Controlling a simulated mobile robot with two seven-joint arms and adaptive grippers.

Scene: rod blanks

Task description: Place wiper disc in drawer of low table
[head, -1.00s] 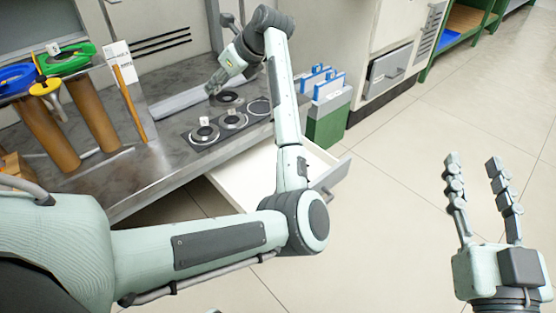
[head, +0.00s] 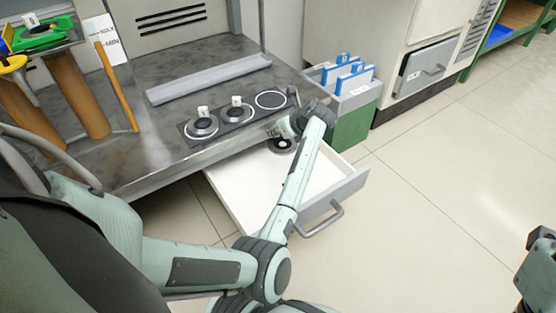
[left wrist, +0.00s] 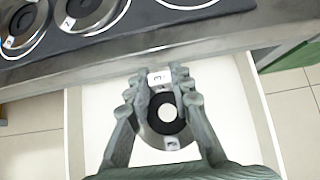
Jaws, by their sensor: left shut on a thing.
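The wiper disc (head: 282,147) is a dark ring with a pale centre and a tag reading 3. My left gripper (head: 287,129) is shut on it and holds it inside the outline of the open drawer. In the left wrist view the disc (left wrist: 148,136) sits between both fingers over the white drawer floor (left wrist: 92,150). I cannot tell whether it touches the floor. The drawer (head: 234,190) is pulled out from under the low table (head: 130,165). My right gripper (head: 537,265) is cut off at the right edge, its opening unclear.
Two other discs (head: 201,126) (head: 237,111) sit on a dark plate on the tabletop, beside an empty ringed spot (head: 271,100). A green and grey bin (head: 345,117) with blue folders stands right of the drawer. The floor in front (head: 430,210) is clear.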

